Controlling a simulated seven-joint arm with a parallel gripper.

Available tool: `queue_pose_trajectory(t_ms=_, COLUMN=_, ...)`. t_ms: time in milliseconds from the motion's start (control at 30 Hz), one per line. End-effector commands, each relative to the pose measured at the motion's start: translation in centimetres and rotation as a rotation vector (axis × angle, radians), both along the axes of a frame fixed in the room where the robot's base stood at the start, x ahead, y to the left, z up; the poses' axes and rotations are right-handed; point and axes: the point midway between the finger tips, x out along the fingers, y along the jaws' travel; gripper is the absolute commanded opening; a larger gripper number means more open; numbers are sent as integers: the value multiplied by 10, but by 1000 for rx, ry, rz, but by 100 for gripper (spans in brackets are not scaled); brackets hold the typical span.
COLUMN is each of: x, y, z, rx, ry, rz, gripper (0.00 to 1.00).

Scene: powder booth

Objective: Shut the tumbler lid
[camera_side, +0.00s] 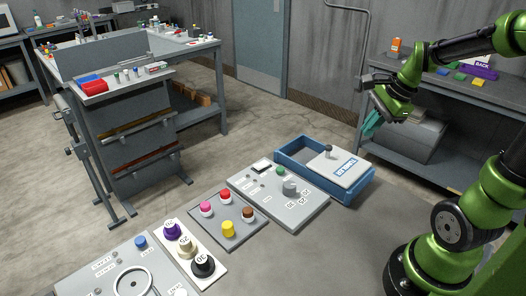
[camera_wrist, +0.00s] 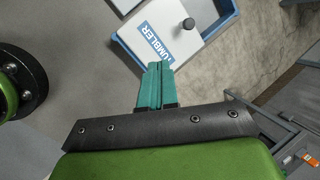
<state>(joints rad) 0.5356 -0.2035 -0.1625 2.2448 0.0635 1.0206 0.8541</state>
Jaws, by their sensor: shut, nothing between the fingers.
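The tumbler (camera_side: 312,165) is a blue open-topped box on the grey table. Its pale lid (camera_side: 340,167) carries a dark knob (camera_side: 329,151) and a blue TUMBLER label. The lid covers the right part of the box, and the left part is open. My gripper (camera_side: 369,131) has teal fingers and is raised to the right of the box, apart from it. In the wrist view the fingers (camera_wrist: 155,72) are together and empty. Their tips show near the label edge of the lid (camera_wrist: 160,38), with the knob (camera_wrist: 188,24) farther off.
A control panel (camera_side: 262,205) with a grey dial stands left of the tumbler. A plate of coloured knobs (camera_side: 233,233) and a row of labelled knobs (camera_side: 160,255) lie farther left. A shelf unit (camera_side: 450,100) stands behind my arm.

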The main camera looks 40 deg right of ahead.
Motion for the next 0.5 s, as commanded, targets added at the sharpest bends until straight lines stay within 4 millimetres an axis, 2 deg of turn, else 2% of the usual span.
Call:
queue_pose_trajectory(t_ms=33, x=-2, y=-17, z=-5, rx=75, ry=26, rz=-180, gripper=0)
queue_pose_trajectory(t_ms=100, x=-3, y=-30, z=-7, rx=165, ry=49, rz=-391, gripper=0)
queue_pose_trajectory(t_ms=200, x=-1, y=-37, z=-5, rx=258, ry=64, rz=-604, gripper=0)
queue_pose_trajectory(t_ms=333, x=1, y=-36, z=-1, rx=325, ry=72, rz=-751, gripper=0)
queue_pose_trajectory(t_ms=500, x=3, y=-34, z=-8, rx=350, ry=81, rz=-803, gripper=0)
